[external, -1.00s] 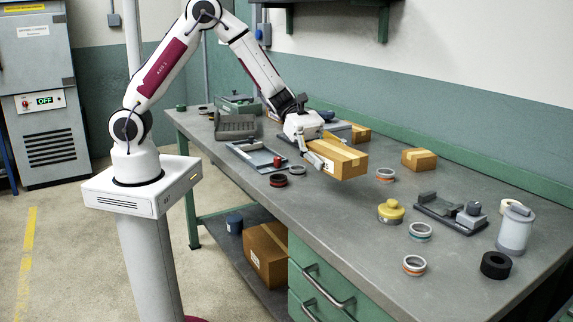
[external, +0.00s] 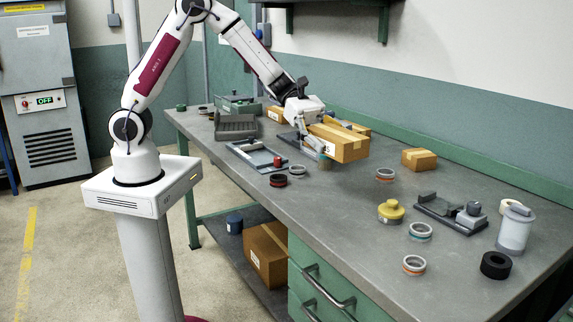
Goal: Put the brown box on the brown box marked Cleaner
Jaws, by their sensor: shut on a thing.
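My gripper (external: 312,136) is shut on a brown box (external: 345,148) with a lighter tape strip. It holds the box by its left end, above the middle of the bench, apart from the bench top. Another brown box (external: 358,128) stands behind it, partly hidden by the held box. A smaller brown box (external: 418,160) stands alone to the right. One more brown box (external: 275,115) shows at the back left, partly hidden by my arm. I cannot read which box is marked Cleaner.
A yellow-lidded container (external: 391,211), a grey fixture (external: 450,212) and a white canister (external: 514,230) stand at the right. Trays (external: 256,156) lie left.

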